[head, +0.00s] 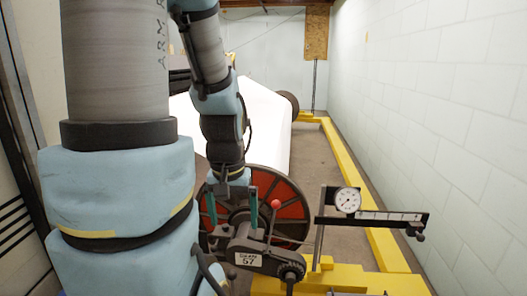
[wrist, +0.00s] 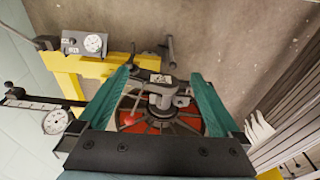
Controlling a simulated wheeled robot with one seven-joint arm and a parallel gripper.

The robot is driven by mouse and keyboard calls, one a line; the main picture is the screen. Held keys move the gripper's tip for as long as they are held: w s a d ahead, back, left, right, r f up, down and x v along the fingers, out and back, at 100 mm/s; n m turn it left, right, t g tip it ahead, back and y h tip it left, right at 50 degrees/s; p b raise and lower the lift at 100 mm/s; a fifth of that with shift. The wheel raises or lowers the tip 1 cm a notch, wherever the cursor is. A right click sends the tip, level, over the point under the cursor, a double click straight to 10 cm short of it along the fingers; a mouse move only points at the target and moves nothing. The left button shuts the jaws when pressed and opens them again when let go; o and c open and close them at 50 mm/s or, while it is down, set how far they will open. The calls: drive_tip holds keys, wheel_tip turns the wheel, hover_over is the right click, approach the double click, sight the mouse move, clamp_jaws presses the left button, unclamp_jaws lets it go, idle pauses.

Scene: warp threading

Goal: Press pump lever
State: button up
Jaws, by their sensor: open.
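My gripper (head: 232,222) is open, pointing down with its two teal fingers apart, in front of the red-and-black drum (head: 289,205). Just below the fingertips is a dark grey mechanism (head: 270,250) with a white plate reading 57. A short lever with a red knob (head: 276,204) rises from it, right of the fingers. A dark curved handle (head: 207,268) is at its lower left, partly behind my arm. In the wrist view the mechanism (wrist: 163,92) shows between the fingers (wrist: 160,75), with a dark rod (wrist: 171,50) beyond. I cannot tell which part is the pump lever. Nothing is visibly held.
A dial gauge (head: 347,200) with a long black scale arm (head: 385,217) stands right of the gripper. A yellow frame (head: 365,278) runs along the floor below. A white block wall (head: 440,110) closes the right side. My arm hides much of the left.

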wheel_tip(320, 180, up, 8)
drive_tip(key=p, duration=0.6)
drive_tip(key=shift+r, duration=0.2)
